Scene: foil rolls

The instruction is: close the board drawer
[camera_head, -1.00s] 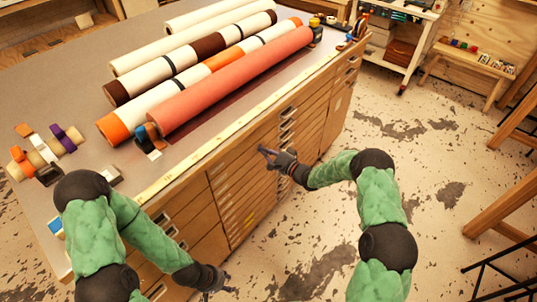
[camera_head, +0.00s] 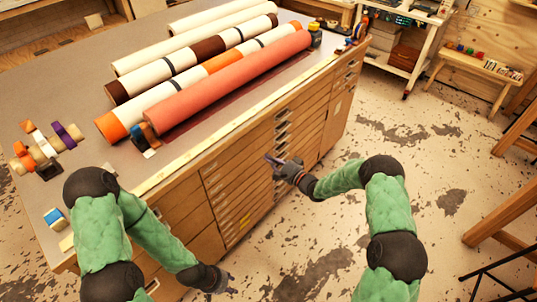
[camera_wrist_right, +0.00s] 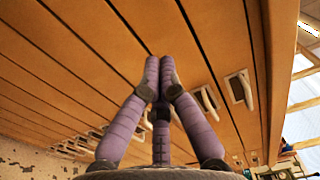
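The wooden cabinet has several shallow drawers (camera_head: 238,172) on its front face. Their fronts look flush or nearly so, and I cannot tell which is the board drawer. In the right wrist view the drawer fronts (camera_wrist_right: 75,60) are long orange-brown panels, with metal handles (camera_wrist_right: 240,88) at the right. My right gripper (camera_head: 269,159) is close in front of the drawer fronts, near the handle column. In its wrist view the purple fingers (camera_wrist_right: 160,63) meet at their tips with nothing seen between them; contact is unclear. My left gripper (camera_head: 229,283) hangs low by the cabinet's near end, its fingers too small to read.
Foil and paper rolls (camera_head: 230,82) lie on the cabinet top (camera_head: 85,105). Tape rolls (camera_head: 45,150) sit at its left end. A white shelf cart (camera_head: 400,48) and a wooden bench (camera_head: 478,72) stand at the back right. The floor (camera_head: 330,225) before the cabinet is mostly clear.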

